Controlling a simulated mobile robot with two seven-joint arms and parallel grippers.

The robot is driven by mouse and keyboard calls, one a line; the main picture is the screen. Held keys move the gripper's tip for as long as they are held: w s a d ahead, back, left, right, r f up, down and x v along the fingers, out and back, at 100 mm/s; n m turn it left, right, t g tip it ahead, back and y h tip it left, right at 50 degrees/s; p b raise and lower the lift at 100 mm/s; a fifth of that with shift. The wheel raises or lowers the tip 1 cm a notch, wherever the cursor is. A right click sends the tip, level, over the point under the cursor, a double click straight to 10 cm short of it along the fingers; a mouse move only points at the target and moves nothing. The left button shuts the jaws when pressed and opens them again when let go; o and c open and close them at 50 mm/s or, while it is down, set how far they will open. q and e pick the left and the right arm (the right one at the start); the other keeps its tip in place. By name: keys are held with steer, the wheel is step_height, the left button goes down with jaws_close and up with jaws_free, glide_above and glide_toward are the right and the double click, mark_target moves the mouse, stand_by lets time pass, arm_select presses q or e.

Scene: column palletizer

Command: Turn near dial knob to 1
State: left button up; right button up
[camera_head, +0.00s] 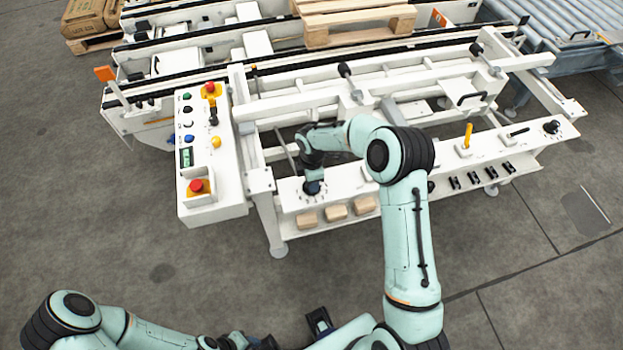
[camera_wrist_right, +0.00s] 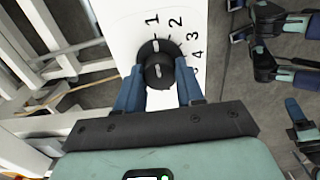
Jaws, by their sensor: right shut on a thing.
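The near dial knob (camera_wrist_right: 159,71) is black and round, on a white panel with printed numbers 1 to 5 around its upper and right side. A pale mark on the dial's upper edge lies just below the 1. My right gripper (camera_wrist_right: 159,88) is shut on the knob, one blue finger on each side. In the head view the right gripper (camera_head: 312,186) reaches down onto the dial at the left end of the front panel and hides most of the knob. My left gripper (camera_head: 262,342) is low at the bottom edge, partly cut off; its jaws are unclear.
A control box (camera_head: 212,160) with buttons stands to the left. A second black knob (camera_head: 551,127) and a yellow handle (camera_head: 468,135) are farther right on the panel. The floor in front is clear.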

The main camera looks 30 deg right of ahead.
steer(key=shift+r, duration=0.1)
steer(key=o, duration=1)
steer(key=shift+o, duration=0.2)
step_height(320, 180, up, 13)
steer(key=shift+r+p, duration=0.15)
steer(key=shift+p, duration=0.2)
